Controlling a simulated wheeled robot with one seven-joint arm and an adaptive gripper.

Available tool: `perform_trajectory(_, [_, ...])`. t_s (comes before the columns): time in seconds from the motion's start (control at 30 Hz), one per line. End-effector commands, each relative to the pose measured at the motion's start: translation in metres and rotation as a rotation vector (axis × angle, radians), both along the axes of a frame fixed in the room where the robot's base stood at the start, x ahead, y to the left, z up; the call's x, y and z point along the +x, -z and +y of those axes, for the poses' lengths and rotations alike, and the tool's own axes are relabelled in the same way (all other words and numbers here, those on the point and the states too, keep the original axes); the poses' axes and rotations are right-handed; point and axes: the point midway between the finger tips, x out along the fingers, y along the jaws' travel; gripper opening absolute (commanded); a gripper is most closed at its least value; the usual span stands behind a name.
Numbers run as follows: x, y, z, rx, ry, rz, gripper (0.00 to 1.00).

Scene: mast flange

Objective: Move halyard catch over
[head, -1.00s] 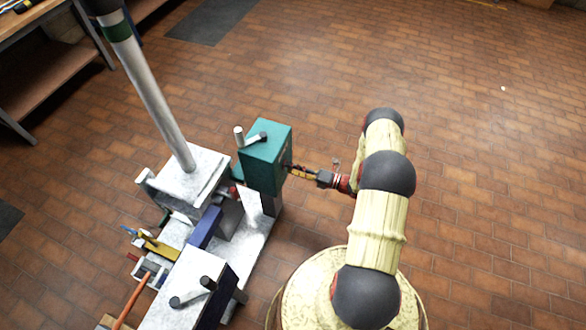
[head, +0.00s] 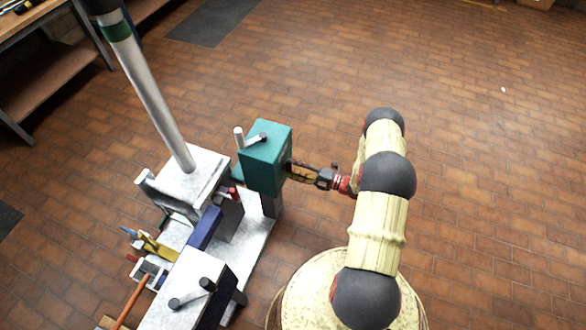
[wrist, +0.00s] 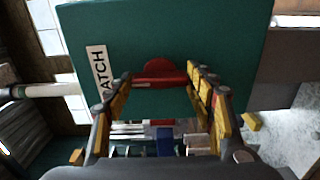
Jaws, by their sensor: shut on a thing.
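A teal box (head: 266,155) stands on the grey metal fixture beside the mast. In the wrist view the teal box face (wrist: 230,45) fills the top and carries a white label (wrist: 100,72), on which "ATCH" can be read. A red catch (wrist: 158,72) with a rounded top sticks out of this face. My gripper (wrist: 159,80) has its fingers on either side of the red catch and is shut on it. In the head view my gripper (head: 292,171) reaches the box's right side; the catch itself is hidden there.
The pale mast (head: 150,95) rises left of the box. A grey block with a crank handle (head: 190,295) stands at the front. Tools, including an orange-handled one (head: 130,300), lie at the left. Brick floor (head: 480,130) is clear to the right.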

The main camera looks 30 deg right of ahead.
Motion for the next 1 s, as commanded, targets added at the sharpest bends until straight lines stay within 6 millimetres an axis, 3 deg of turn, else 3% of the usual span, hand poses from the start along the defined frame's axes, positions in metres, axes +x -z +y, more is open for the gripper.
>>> perform_trajectory(0.2, [0.001,0.000,-0.001,-0.001,0.003,0.000,0.29])
perform_trajectory(0.23, [0.001,0.000,-0.001,-0.001,0.003,0.000,0.55])
perform_trajectory(0.53, [0.000,0.000,-0.001,-0.001,0.001,-0.001,0.72])
perform_trajectory(1.0, [-0.010,0.000,-0.009,0.000,0.004,0.000,0.73])
